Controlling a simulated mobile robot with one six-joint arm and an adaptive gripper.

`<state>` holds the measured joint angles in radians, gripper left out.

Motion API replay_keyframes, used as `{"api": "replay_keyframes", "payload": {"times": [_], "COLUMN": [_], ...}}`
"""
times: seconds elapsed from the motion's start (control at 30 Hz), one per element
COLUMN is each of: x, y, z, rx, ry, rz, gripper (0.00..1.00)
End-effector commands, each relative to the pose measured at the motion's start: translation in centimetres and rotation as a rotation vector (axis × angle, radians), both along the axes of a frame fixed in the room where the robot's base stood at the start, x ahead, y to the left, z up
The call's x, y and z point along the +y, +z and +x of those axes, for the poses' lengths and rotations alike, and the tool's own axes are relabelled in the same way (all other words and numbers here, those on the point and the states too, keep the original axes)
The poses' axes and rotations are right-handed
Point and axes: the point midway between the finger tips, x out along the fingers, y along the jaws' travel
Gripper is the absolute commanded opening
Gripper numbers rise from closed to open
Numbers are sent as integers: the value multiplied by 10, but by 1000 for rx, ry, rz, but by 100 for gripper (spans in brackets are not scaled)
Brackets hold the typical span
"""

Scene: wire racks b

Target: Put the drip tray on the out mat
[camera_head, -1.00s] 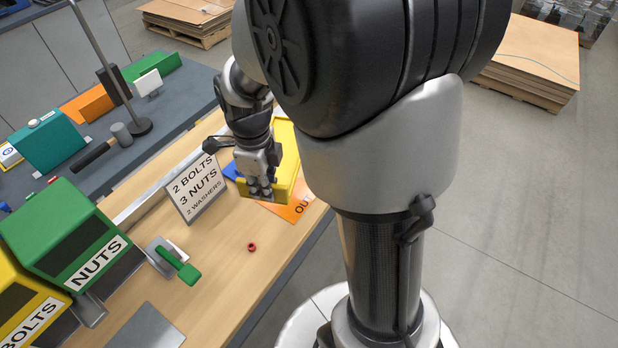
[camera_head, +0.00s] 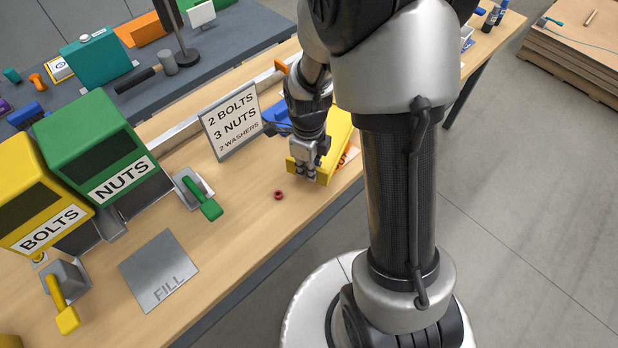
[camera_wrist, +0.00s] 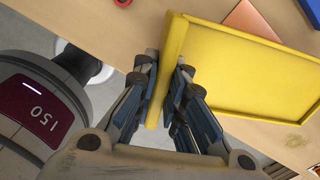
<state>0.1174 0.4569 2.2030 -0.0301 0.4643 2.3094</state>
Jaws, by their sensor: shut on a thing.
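The drip tray is the shallow yellow tray (camera_head: 341,128), partly hidden behind my gripper and arm. In the wrist view the yellow tray (camera_wrist: 245,75) fills the upper right, with its raised wall between my fingers. My gripper (camera_wrist: 166,78) is shut on that wall; it also shows in the head view (camera_head: 312,172). The out mat is orange (camera_head: 347,157) and mostly covered by the tray. An orange patch (camera_wrist: 252,20) shows beyond the tray's edge in the wrist view. I cannot tell whether the tray touches the mat.
A small red ring (camera_head: 278,195) lies on the wooden bench near the tray. A sign (camera_head: 230,122) stands to the left. A green nuts dispenser (camera_head: 92,150), a yellow bolts dispenser (camera_head: 35,205) and a grey fill plate (camera_head: 158,270) are farther left. Bare wood lies in front.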

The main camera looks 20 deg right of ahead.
Motion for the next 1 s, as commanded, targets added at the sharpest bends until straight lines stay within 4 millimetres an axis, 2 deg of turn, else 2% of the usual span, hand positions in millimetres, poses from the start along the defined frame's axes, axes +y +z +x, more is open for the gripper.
{"api": "replay_keyframes", "payload": {"times": [0.3,0.7,0.73,1.0], "x": [0,0,0,0], "y": [-42,-46,-46,-45], "z": [-1,0,-1,-1], "rx": [3,1,1,1], "ry": [0,0,-1,-1], "rz": [0,0,0,0], "gripper": [0,0,13,31]}}
